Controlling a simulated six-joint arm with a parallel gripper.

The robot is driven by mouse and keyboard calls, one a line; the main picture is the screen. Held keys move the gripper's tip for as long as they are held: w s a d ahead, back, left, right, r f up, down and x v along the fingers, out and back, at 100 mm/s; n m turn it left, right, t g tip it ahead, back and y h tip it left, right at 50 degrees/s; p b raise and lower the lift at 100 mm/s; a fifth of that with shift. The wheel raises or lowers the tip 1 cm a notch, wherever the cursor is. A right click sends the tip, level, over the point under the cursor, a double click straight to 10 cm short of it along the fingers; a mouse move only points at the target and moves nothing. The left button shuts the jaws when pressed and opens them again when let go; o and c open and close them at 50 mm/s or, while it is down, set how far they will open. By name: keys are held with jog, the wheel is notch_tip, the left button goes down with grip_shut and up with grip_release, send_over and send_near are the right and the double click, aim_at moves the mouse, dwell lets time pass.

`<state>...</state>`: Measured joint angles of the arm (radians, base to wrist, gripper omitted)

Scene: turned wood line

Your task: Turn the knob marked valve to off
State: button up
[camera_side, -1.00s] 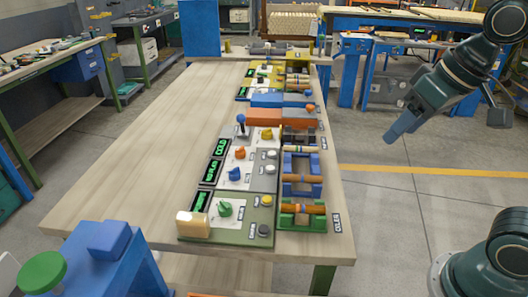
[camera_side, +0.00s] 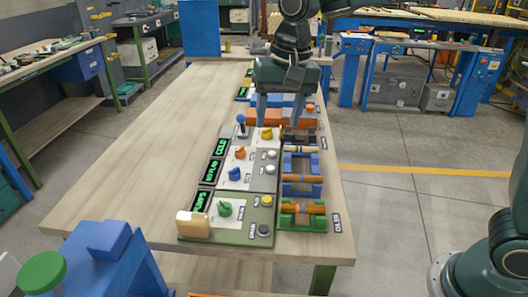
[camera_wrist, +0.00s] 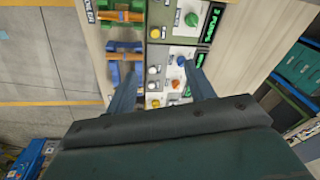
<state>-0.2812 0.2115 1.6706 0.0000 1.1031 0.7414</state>
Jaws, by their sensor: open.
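Several turn knobs stand on a row of control panels. A green knob (camera_side: 225,209) is on the nearest, green panel (camera_side: 240,238). A blue knob (camera_side: 235,174) and an orange knob (camera_side: 240,153) are on the panel behind it, and a yellow knob (camera_side: 266,134) is farther back. The knob labels are too small to read, so I cannot tell which is marked valve. My gripper (camera_side: 284,112) is open and empty above the far part of the row, fingers pointing down.
Lit displays (camera_side: 209,172) line the panels' left side; one reads COLD. Cradles with turned wood pieces (camera_side: 303,209) stand to the right. A blue-topped lever (camera_side: 241,122) and orange blocks (camera_side: 265,117) are near my gripper. A tan block (camera_side: 193,224) sits front left. The table's left side (camera_side: 130,165) is clear.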

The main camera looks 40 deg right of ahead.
aim_at(224, 203)
jog(key=w+a+f+m+g, duration=0.1)
jog(key=w+a+f+m, duration=0.1)
jog(key=w+a+f, duration=0.5)
notch_tip(224, 203, down, 3)
jog(key=a, duration=0.2)
jog(key=shift+w+a+m+g, duration=0.3)
jog(key=shift+w+a+g, duration=0.1)
jog(key=shift+f, duration=0.25)
notch_tip(224, 203, down, 14)
jog(key=shift+r, duration=0.25)
jog(key=c, duration=1)
